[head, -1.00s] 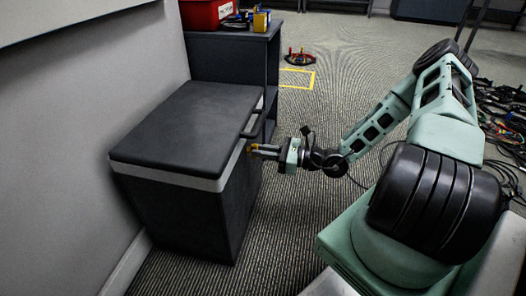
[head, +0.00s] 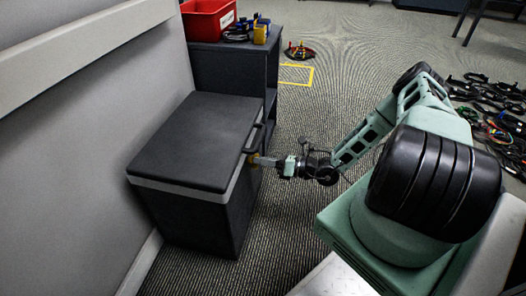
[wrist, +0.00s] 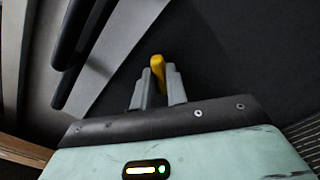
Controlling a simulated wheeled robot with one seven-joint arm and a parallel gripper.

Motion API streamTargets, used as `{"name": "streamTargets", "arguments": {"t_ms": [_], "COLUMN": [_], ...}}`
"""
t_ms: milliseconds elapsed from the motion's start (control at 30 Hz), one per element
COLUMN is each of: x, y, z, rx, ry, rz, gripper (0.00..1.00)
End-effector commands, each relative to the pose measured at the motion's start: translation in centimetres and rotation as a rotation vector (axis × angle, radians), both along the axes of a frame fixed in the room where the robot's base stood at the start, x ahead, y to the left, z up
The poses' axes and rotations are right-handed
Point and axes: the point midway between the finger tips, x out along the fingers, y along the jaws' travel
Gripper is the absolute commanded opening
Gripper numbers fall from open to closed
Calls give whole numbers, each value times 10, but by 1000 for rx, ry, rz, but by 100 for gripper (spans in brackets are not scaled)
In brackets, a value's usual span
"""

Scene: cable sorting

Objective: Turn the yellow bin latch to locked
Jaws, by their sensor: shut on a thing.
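The bin (head: 198,142) is a dark box with a black lid and a pale band under the lid, standing against the wall at left in the head view. Its yellow latch (wrist: 157,66) is on the front face, below the band. In the wrist view my gripper (wrist: 160,82) is shut on the latch, with a grey finger on each side of it. In the head view my gripper (head: 262,161) reaches the bin's front from the right, and the latch is mostly hidden there by the fingers.
A black handle (head: 255,136) runs along the lid's front edge, close to my gripper. A dark shelf (head: 230,62) behind the bin bears a red bin (head: 207,18). Tangled cables (head: 500,120) lie on the floor at right. The carpet in front of the bin is clear.

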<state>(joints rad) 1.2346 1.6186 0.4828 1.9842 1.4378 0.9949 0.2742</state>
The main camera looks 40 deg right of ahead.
Motion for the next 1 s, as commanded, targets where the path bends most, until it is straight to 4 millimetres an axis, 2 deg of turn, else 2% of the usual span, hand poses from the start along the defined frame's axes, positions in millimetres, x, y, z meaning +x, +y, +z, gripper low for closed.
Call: {"name": "streamTargets", "arguments": {"t_ms": [33, 600, 1000], "x": [-1, 0, 1], "y": [1, -1, -2], "z": [5, -1, -4], "rx": [36, 459, 682], "ry": [29, 358, 534], "rz": [1, 1, -1], "gripper": [0, 0, 0]}}
